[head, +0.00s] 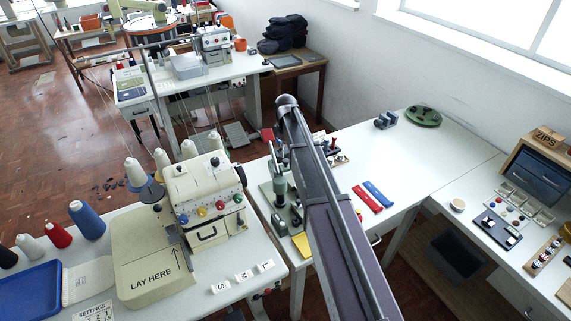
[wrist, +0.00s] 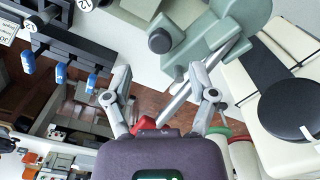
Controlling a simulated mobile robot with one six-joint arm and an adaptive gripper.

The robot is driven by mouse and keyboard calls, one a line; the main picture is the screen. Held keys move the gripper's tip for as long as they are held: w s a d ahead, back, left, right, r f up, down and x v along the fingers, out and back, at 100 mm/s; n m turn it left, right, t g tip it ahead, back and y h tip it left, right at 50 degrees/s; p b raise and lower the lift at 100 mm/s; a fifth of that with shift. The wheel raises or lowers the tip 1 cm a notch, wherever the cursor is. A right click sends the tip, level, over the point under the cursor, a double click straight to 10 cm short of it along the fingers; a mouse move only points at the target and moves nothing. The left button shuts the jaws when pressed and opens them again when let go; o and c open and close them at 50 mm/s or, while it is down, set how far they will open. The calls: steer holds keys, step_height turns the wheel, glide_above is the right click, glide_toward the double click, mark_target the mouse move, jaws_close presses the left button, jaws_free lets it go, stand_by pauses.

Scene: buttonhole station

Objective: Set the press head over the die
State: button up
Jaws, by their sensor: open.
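A grey-green hand press (head: 281,194) stands on the white table left of my arm in the head view. Its upper part is partly covered by my arm, and I cannot make out the die. In the wrist view a grey-green body (wrist: 222,38) with a dark round knob (wrist: 160,41) shows beyond the fingers; it looks like part of the press. My gripper (wrist: 160,75) is open, its two fingers spread with nothing held between them. I cannot tell whether a finger touches the press. In the head view the gripper is largely hidden by my arm.
A cream sewing machine (head: 205,190) with thread cones stands on the table to the left. A red strip (head: 367,199) and a blue strip (head: 378,193) lie right of my arm. A yellow piece (head: 302,244) lies by the press.

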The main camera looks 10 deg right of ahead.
mark_target(286, 160)
steer(key=shift+f+b, duration=2.25)
steer(key=shift+f, duration=0.3)
jaws_close()
